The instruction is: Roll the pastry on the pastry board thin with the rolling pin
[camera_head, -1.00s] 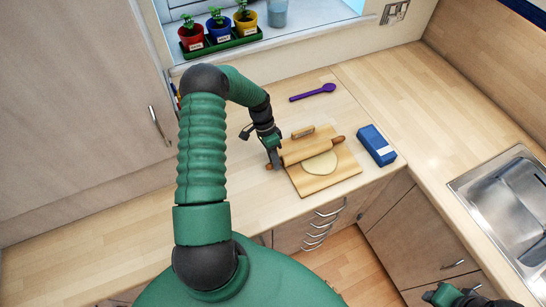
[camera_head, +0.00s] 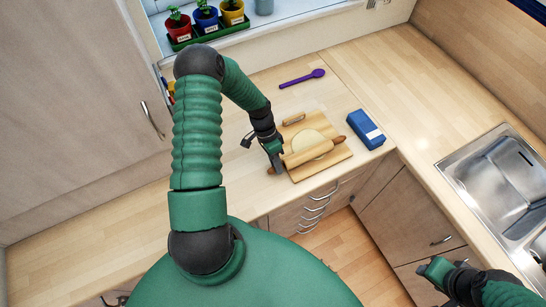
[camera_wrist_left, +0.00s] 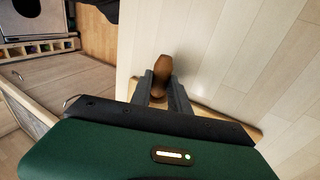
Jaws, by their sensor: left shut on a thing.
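The wooden rolling pin (camera_head: 309,153) lies across the front part of the pale, flat, rounded pastry (camera_head: 305,140) on the pastry board (camera_head: 335,157). Most of the visible pastry is behind the pin. My left gripper (camera_head: 275,165) is shut on the pin's left handle, beside the board's left edge. In the left wrist view the brown handle (camera_wrist_left: 162,67) shows between the fingers (camera_wrist_left: 161,88), and part of the board (camera_wrist_left: 210,116) shows behind the gripper. My right gripper (camera_head: 428,268) is at the lower right, away from the board; its jaws are too unclear to judge.
A blue packet (camera_head: 366,130) lies right of the board. A purple spoon (camera_head: 302,78) lies behind it. Potted plants (camera_head: 206,18) stand on the windowsill. The sink (camera_head: 500,180) is at the right. The worktop left of the board is clear.

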